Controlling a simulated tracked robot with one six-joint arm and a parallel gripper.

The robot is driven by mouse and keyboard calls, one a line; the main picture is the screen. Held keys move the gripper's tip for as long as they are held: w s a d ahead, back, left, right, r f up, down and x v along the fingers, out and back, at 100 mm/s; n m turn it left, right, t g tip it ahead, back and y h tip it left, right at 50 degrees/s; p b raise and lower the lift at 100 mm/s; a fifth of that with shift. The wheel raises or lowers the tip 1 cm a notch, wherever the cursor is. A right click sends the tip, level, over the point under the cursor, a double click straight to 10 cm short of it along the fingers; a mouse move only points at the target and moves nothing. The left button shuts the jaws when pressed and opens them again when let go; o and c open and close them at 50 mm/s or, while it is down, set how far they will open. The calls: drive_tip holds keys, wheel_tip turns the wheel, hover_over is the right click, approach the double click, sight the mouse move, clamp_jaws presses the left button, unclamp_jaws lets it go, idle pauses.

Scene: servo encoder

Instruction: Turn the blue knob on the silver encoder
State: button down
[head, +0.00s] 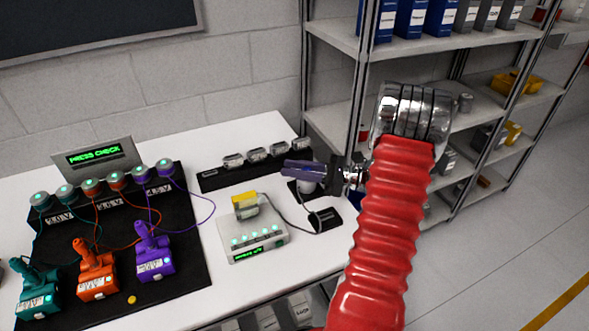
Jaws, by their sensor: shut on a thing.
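My gripper (303,170) is at the end of my red arm, near the right end of the white table, with its jaws pointing left. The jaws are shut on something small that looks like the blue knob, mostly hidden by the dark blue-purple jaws. Just below the jaws, a pale, silvery round body (306,187) shows on a small dark pad; it seems to be the silver encoder, partly covered. How far the knob is turned cannot be seen.
Left of the gripper, a white box (252,236) with green lights carries a yellow-topped part (244,205); a cable runs right to a dark pad (325,219). Teal, orange and purple devices (154,254) stand on a black mat (190,285). A metal shelf (337,37) stands behind right.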

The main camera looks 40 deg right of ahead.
drive_tip(key=shift+w+d+m+t+h, duration=0.1)
drive_tip(key=shift+d+m+t+h, duration=0.1)
drive_tip(key=shift+m+t+h, duration=0.5)
drive_tip(key=shift+w+d+m+t+h, duration=0.1)
drive_tip(key=shift+d+m+t+h, duration=0.2)
drive_tip(key=shift+m+h, duration=0.7)
drive_tip(key=shift+w+d+m+t+h, duration=0.15)
drive_tip(key=shift+m+t+h, duration=0.3)
drive_tip(key=shift+h, duration=0.75)
drive_tip(key=c, duration=1.5)
unclamp_jaws()
drive_tip(key=shift+c, duration=0.2)
drive_tip(key=shift+s, duration=0.15)
drive_tip(key=v, duration=1.3)
drive_tip(key=shift+s, duration=0.25)
drive_tip(key=shift+s, duration=0.1)
